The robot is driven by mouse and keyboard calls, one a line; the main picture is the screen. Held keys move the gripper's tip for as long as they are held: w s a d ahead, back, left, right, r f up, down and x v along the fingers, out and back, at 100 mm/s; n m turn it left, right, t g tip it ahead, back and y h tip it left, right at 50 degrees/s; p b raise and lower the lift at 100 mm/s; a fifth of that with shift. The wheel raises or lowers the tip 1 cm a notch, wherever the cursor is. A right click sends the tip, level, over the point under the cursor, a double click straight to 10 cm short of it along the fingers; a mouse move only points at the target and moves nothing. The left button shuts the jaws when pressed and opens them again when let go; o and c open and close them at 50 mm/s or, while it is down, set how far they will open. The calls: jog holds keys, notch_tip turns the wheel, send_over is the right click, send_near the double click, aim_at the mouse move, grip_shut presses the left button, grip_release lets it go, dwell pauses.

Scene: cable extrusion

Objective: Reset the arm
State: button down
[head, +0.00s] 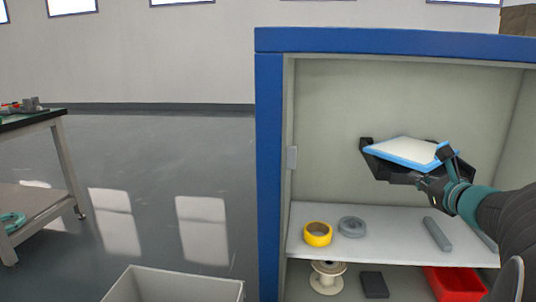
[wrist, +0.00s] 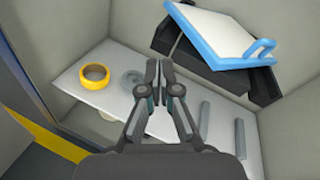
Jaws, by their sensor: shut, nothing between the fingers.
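My gripper (wrist: 162,72) is shut with nothing between its fingers. In the wrist view it points into the cabinet, above the shelf (wrist: 100,100). In the head view my arm reaches in from the right, and my gripper (head: 428,185) is at the front of a black holder (head: 383,170) on the cabinet's back wall. A white board with a blue frame and handle (head: 408,150) rests tilted on this holder. It also shows at the top of the wrist view (wrist: 225,35). I cannot tell from the head view whether my gripper touches the holder.
A blue-edged cabinet (head: 268,150) surrounds my gripper. On its shelf lie yellow tape (head: 317,234), a grey ring (head: 352,227) and grey bars (head: 437,234). Below are a spool (head: 327,278), a black block (head: 375,285) and a red bin (head: 455,284). Open floor lies left.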

jog(key=s+a+f+n+g+y+p, duration=0.2)
jog(key=s+a+n+g, duration=0.25)
jog(key=a+n, duration=0.55)
jog(key=s+a+f+n+g+y+p, duration=0.1)
jog(key=s+a+n+g+y, duration=0.3)
jog(key=a, duration=0.9)
jog(key=s+a+f+n+g+h+p, duration=0.1)
jog(key=s+f+n+h+p, duration=0.1)
jog(key=s+n, duration=0.6)
jog(key=s+a+f+n+g+h+p, duration=0.1)
jog(key=s+n+h, duration=0.3)
jog(key=s+n, duration=0.4)
jog(key=shift+s+a+f+n+h+p, duration=0.2)
jog(key=shift+a+f+n+h+p, duration=0.2)
jog(key=shift+f+n, duration=0.25)
